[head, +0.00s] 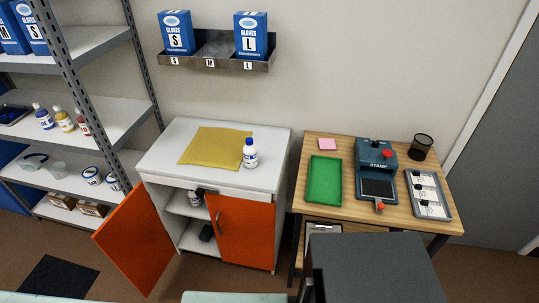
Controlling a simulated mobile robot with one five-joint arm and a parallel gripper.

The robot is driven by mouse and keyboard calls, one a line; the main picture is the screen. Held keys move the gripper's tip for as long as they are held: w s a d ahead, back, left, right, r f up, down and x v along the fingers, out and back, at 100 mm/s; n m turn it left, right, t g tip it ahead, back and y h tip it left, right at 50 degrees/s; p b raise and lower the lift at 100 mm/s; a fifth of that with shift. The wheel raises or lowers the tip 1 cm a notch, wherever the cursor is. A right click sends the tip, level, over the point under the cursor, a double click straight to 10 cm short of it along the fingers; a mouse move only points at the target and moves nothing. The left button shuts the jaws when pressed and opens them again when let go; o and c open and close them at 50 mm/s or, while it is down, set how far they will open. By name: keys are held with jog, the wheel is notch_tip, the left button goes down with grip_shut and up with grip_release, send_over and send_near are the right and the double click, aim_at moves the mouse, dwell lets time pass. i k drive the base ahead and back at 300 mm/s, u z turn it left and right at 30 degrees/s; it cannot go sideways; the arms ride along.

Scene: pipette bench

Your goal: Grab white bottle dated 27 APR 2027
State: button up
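A white bottle with a blue cap (250,157) stands upright on the white cabinet top, right of a yellow cloth. Its label is too small to read, so I cannot tell its date. Another white bottle with a dark cap (195,198) is partly visible on the upper shelf inside the cabinet, in shadow behind the opening; its label is not readable either. My gripper is not in view.
The white cabinet (180,135) has its left orange door (140,240) swung open and its right door (241,232) shut. A yellow cloth (214,146) lies on top. Shelving (90,128) with several bottles stands left. A wooden desk (333,215) with a green tray (324,180) stands right.

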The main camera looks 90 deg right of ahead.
aim_at(250, 150)
jog(key=z, duration=3.05)
jog(key=k, duration=0.25)
jog(key=u, duration=2.15)
jog(key=k, duration=0.25)
jog(key=u, duration=0.4)
